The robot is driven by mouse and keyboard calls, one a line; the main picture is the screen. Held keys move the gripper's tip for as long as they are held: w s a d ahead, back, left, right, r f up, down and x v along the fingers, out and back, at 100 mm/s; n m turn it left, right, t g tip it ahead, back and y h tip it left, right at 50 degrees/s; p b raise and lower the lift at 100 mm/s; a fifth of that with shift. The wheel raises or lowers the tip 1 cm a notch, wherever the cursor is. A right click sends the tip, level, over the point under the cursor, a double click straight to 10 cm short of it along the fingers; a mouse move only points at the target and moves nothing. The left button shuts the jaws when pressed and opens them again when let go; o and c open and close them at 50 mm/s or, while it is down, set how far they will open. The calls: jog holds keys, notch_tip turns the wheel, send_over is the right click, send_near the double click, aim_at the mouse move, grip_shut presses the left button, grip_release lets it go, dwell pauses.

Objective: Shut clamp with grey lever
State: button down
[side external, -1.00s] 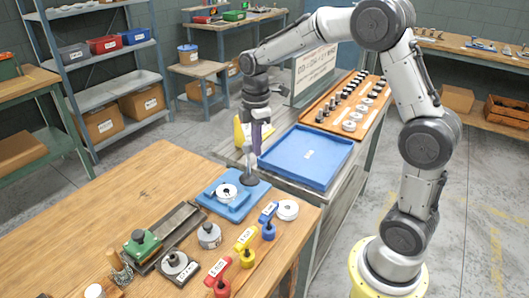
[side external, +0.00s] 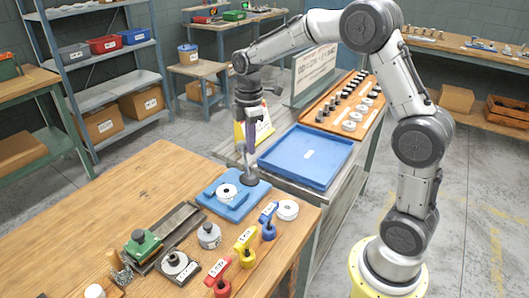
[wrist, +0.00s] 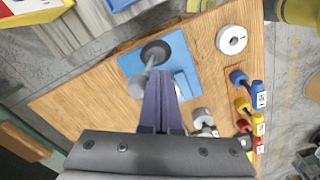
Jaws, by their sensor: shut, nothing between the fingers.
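A blue clamp fixture (side external: 212,200) sits on the wooden bench near its back right edge, with a white ring (side external: 226,191) on it. A dark round knob (side external: 249,179) stands at its rear, with a grey lever rising steeply from it. In the wrist view the blue plate (wrist: 133,63), the dark knob (wrist: 157,48) and the grey lever (wrist: 146,73) also show. My gripper (side external: 251,151) is shut and empty, with purple fingers pointing down beside the lever's upper end. The fingers (wrist: 161,74) overlap the lever's edge in the wrist view; I cannot tell whether they touch it.
A blue tray (side external: 268,158) lies just behind and right. Red (side external: 216,271), yellow (side external: 245,238) and blue (side external: 268,213) tagged pieces, a grey cylinder (side external: 209,235) and a white disc (side external: 288,208) stand in front.

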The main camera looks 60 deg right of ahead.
jog(key=shift+w, duration=0.15)
jog(key=shift+w+f, duration=0.2)
jog(key=shift+w, duration=0.45)
jog(key=shift+s, duration=0.1)
notch_tip(320, 180, up, 8)
jog(key=s, duration=0.1)
jog(key=shift+f, duration=0.2)
dwell(0.8)
dwell(0.4)
